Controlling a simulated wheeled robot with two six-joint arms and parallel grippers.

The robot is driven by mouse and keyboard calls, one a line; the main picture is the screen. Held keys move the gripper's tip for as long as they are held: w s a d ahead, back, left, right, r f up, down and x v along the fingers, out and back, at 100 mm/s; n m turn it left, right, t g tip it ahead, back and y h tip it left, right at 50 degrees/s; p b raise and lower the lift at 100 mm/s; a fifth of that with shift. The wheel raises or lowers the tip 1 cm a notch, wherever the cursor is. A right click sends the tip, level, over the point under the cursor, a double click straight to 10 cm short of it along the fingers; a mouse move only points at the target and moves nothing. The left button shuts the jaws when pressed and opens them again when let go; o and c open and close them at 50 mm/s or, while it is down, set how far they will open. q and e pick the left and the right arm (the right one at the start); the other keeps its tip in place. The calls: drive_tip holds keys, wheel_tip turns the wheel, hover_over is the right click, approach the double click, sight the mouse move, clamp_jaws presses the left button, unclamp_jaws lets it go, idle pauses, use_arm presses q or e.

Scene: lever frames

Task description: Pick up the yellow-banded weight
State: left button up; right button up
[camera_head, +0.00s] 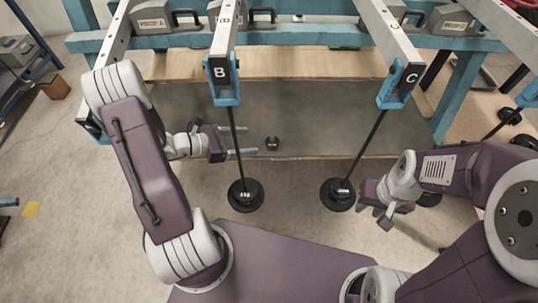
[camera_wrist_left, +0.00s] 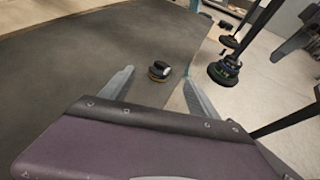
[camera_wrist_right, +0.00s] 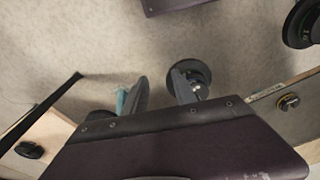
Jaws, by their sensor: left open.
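The yellow-banded weight (camera_wrist_left: 159,71) is a small black disc with a yellow band low on its side. It rests on the dark grey mat (camera_head: 330,115), near the mat's front edge, and in the head view (camera_head: 272,143) its band is hard to make out. My left gripper (camera_head: 252,140) is open and empty. Its fingers point at the weight, which sits between and just beyond the fingertips in the left wrist view. My right gripper (camera_head: 374,216) is open and empty, low at the right beside the weight stack (camera_head: 338,194) hanging under lever C.
Lever B (camera_head: 223,68) and lever C (camera_head: 402,75) jut forward from the blue frame (camera_head: 300,41). A rod with a black weight stack (camera_head: 245,194) hangs from lever B, close to my left gripper. Bare mat lies behind the yellow-banded weight.

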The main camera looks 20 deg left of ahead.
sight(269, 142)
use_arm(q)
drive_tip(key=b+x, duration=0.1)
drive_tip(key=x, duration=0.2)
drive_tip(key=shift+f+b, duration=0.2)
drive_tip(key=shift+b, duration=0.2)
drive_tip(key=shift+w+d, duration=0.25)
drive_tip(key=shift+d, duration=0.1)
drive_tip(key=w+d+f+b, duration=0.2)
drive_tip(key=d+f+b, duration=0.1)
drive_tip(key=shift+w+d, duration=0.1)
drive_tip(key=shift+d, duration=0.05)
drive_tip(key=shift+w+d, duration=0.1)
drive_tip(key=shift+d, duration=0.05)
drive_tip(key=shift+r, duration=0.1)
drive_tip(key=c, duration=1.4)
